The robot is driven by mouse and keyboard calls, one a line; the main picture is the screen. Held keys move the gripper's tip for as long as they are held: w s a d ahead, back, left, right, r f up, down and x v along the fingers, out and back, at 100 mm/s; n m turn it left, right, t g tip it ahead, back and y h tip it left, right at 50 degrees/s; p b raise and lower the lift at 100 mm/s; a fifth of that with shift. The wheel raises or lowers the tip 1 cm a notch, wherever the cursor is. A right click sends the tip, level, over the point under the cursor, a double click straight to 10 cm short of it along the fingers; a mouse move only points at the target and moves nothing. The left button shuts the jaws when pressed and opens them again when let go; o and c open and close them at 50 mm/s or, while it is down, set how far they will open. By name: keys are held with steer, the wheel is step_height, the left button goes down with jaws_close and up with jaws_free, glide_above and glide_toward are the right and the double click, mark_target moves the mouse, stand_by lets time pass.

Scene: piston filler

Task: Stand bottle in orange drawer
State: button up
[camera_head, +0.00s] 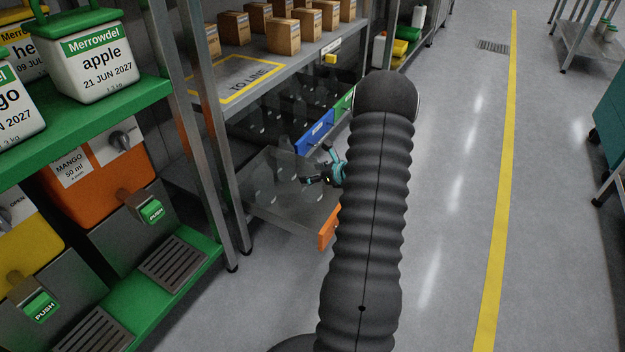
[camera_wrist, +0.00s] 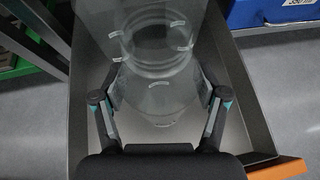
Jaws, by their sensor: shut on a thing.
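The orange drawer (camera_head: 328,230) is pulled out low on the rack in the head view, with a grey tray behind its orange front. In the wrist view its orange front (camera_wrist: 280,169) shows at the bottom right. My gripper (camera_wrist: 160,88) is shut on a clear, see-through bottle (camera_wrist: 158,60), with one finger on each side. The bottle is over or inside the drawer's grey tray; I cannot tell whether its base touches the floor of it. In the head view my gripper (camera_head: 318,174) is over the drawer, partly hidden by my arm, and the bottle is hard to make out.
A blue-fronted drawer (camera_head: 315,138) and a green-fronted one (camera_head: 344,103) lie beyond the orange one. A shelf with cardboard boxes (camera_head: 283,37) is above. A rack post (camera_head: 207,130) stands at left. Open floor (camera_head: 440,200) lies to the right.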

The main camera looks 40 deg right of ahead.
steer(key=shift+f, duration=1.2)
steer(key=shift+f, duration=0.15)
steer(key=o, duration=1.2)
steer(key=shift+c, duration=0.2)
